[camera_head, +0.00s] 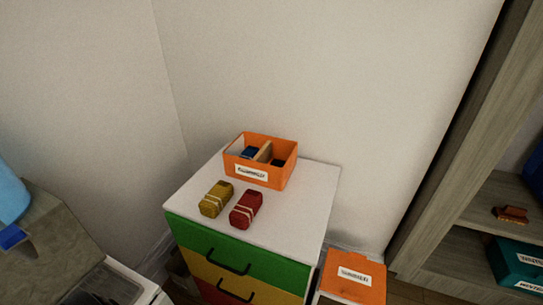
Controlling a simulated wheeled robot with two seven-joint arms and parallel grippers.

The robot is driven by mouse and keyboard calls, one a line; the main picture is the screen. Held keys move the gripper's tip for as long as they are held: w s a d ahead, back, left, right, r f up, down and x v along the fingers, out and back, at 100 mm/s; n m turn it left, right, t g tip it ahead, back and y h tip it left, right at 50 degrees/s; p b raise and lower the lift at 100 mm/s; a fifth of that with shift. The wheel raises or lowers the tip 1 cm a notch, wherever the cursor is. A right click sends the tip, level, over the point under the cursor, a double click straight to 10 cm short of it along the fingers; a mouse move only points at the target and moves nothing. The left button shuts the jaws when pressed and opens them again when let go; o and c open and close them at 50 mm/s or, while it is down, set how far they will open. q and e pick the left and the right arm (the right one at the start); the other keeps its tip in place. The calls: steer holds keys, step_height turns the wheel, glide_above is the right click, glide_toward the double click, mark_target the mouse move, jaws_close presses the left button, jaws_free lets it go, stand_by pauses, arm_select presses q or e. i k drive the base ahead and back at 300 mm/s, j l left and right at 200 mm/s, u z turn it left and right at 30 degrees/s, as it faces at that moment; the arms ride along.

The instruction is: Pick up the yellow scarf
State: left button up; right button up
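The yellow scarf (216,199) is a small folded bundle with lighter bands. It lies on the white top of a drawer cabinet (300,218), near the front left. A similar red folded bundle (246,209) lies just to its right, with a narrow gap between them. Neither of my grippers can be made out in the head view, and nothing is seen touching the scarf.
An orange divided box (264,178) stands behind the bundles, with dark blue items inside. An orange labelled box (353,276) stands low at the right of the cabinet. A wooden shelf (470,215) fills the right side. A grey-brown surface (50,260) is at left.

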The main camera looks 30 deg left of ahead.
mark_target(212, 206)
steer(key=u, duration=1.4)
